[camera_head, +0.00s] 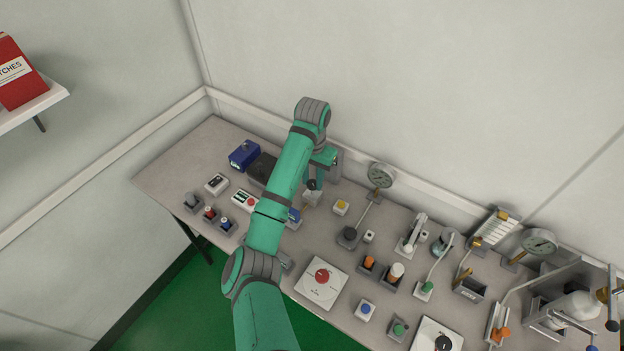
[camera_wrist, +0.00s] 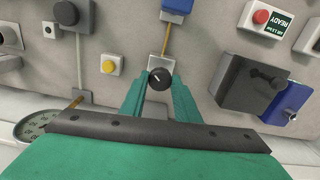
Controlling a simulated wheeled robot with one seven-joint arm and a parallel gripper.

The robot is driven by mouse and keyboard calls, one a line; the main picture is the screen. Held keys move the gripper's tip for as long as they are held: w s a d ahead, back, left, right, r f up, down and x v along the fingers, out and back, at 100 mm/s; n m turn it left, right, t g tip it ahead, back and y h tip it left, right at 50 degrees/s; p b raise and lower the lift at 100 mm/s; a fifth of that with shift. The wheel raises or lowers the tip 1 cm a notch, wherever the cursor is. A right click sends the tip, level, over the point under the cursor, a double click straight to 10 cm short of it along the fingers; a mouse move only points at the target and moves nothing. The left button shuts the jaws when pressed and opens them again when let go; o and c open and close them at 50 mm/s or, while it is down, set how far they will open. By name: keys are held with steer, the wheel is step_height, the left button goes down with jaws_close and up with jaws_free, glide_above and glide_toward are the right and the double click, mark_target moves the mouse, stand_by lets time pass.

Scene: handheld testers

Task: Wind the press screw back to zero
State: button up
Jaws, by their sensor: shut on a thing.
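A round black knob with a pale mark on its top (camera_wrist: 159,78) sits at a small light grey block (camera_wrist: 160,64), which also shows in the head view (camera_head: 312,198). I take this knob to be the press screw. A brass-coloured rod runs from the block to a blue unit (camera_wrist: 177,7). My gripper (camera_wrist: 160,84) is shut on the black knob, with one green finger on each side of it. In the head view my gripper (camera_head: 314,184) points down at the back of the bench, and my arm partly hides the blue unit (camera_head: 294,216).
A yellow button box (camera_head: 341,206) and a dial gauge (camera_head: 380,175) stand to the right of my gripper. A dark box (camera_head: 262,168) and a blue box (camera_head: 243,154) stand to the left. Several other testers crowd the bench's right side. The wall rises close behind.

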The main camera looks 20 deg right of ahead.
steer(key=n, duration=0.4)
steer(key=shift+s+f+n, duration=0.15)
steer(key=shift+n, duration=0.15)
steer(key=n, duration=0.4)
steer(key=shift+n, duration=0.3)
steer(key=n, duration=0.4)
steer(key=shift+n, duration=0.3)
steer(key=n, duration=0.4)
steer(key=shift+n, duration=0.3)
steer(key=n, duration=0.3)
steer(key=shift+f+n, duration=0.1)
steer(key=shift+n, duration=0.2)
steer(key=n, duration=0.9)
steer(key=shift+n, duration=1.8)
